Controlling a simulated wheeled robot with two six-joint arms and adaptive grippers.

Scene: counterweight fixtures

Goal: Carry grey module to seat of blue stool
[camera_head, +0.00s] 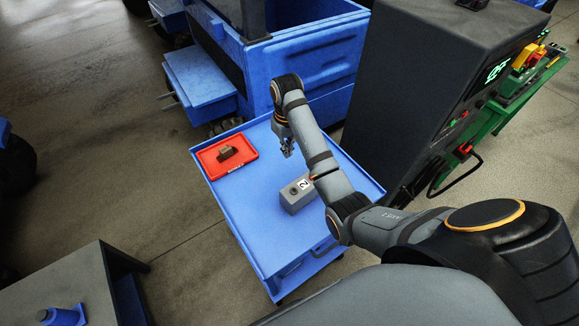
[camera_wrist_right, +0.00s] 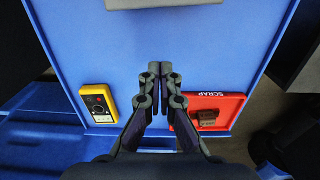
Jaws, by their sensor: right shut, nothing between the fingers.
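The grey module (camera_head: 298,194), a box with a white number label and a dark round spot on top, stands on the blue cart top (camera_head: 255,225). Part of a grey block, likely the module, shows at the top edge of the right wrist view (camera_wrist_right: 165,3). My right gripper (camera_head: 287,150) is above the cart, on the far side of the module and apart from it. In the right wrist view its fingers (camera_wrist_right: 160,70) are together and empty. I cannot clearly identify a blue stool. My left gripper is out of view.
A red SCRAP tray (camera_head: 206,166) holding a dark part (camera_head: 229,153) lies on the cart. A yellow device (camera_wrist_right: 98,103) shows in the wrist view. A dark cabinet (camera_head: 425,75) stands right of the cart. A dark table (camera_head: 62,285) is at lower left.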

